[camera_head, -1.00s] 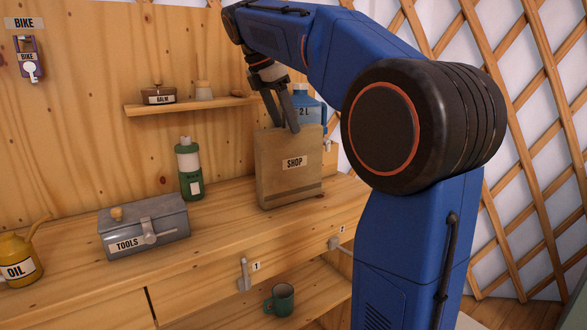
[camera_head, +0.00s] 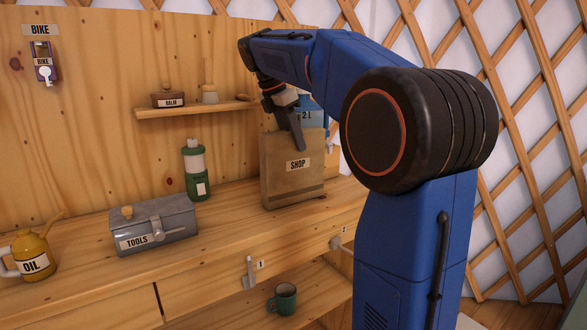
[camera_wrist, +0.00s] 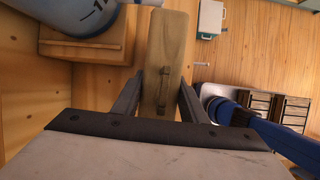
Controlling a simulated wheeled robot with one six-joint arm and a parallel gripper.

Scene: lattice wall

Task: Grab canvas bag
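The canvas bag (camera_head: 290,180) is tan, marked SHOP, and stands upright on the workbench in the head view. In the wrist view its narrow top (camera_wrist: 168,50) lies between my fingers, with a small dark loop on it. My gripper (camera_head: 290,135) points down at the bag's upper edge, one finger showing in front of its face. In the wrist view my gripper (camera_wrist: 162,82) has its fingers apart, one on each side of the top. Whether they touch the bag is unclear. The far finger is mostly hidden in the head view.
A blue container (camera_head: 312,112) stands close behind the bag. A shelf (camera_head: 195,108) with a balm jar is at upper left. A green bottle (camera_head: 196,170), a tools box (camera_head: 153,225) and an oil can (camera_head: 33,256) stand left on the bench (camera_head: 225,215).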

